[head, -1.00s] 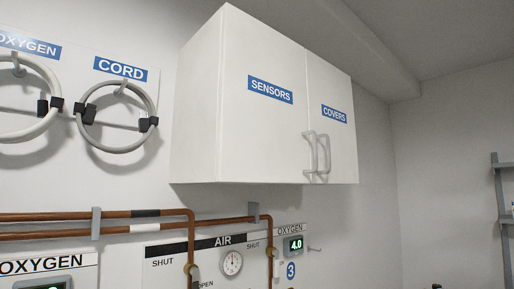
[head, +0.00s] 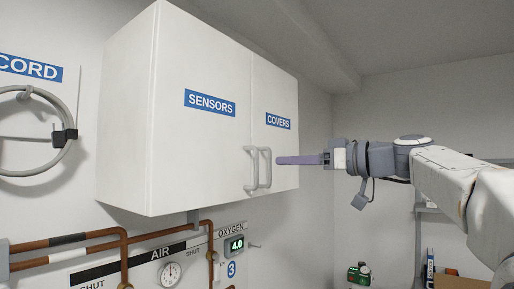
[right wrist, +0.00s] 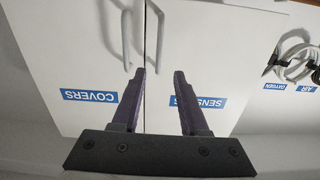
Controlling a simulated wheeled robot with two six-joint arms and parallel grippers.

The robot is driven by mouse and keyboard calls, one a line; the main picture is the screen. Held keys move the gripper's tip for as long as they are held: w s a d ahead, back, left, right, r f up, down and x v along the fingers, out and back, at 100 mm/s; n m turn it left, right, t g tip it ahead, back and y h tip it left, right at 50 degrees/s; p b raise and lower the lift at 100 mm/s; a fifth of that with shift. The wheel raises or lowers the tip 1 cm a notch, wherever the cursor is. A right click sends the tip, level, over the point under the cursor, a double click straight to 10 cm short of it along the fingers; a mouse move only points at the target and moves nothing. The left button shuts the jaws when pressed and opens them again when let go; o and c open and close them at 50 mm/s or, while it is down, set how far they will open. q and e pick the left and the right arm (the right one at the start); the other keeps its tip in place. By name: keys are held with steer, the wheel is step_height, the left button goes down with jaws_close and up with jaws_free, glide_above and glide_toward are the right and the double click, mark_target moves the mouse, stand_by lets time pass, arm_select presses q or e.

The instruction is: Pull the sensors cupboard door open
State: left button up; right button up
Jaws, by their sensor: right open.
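The white wall cupboard has a sensors door (head: 200,140) with a blue SENSORS label and a covers door (head: 283,150) to its right. Both look shut. The sensors handle (head: 250,170) is a grey vertical bar at that door's lower right. The covers handle (head: 266,168) stands close beside it. My right gripper (head: 280,160) comes in from the right, its fingers just right of the handles. In the right wrist view the fingers (right wrist: 160,72) are apart and empty, with the sensors handle (right wrist: 158,32) beyond their gap and the covers handle (right wrist: 127,40) left of it. My left gripper is out of view.
Copper pipes (head: 80,240) and a gas panel with a gauge (head: 170,272) lie below the cupboard. Shelving (head: 425,235) stands at the right. The space before the doors is otherwise clear.

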mark_target(257, 158)
steer(key=p+x, duration=0.2)
steer(key=x, duration=0.1)
steer(key=p+x, duration=0.1)
steer(key=x, duration=0.2)
steer(key=r+p+x, duration=0.1)
steer(key=p+x, duration=0.1)
steer(key=x, duration=0.2)
steer(key=shift+w+p, duration=0.1)
steer(key=shift+p, duration=0.25)
jaws_close()
stand_by(1.0)
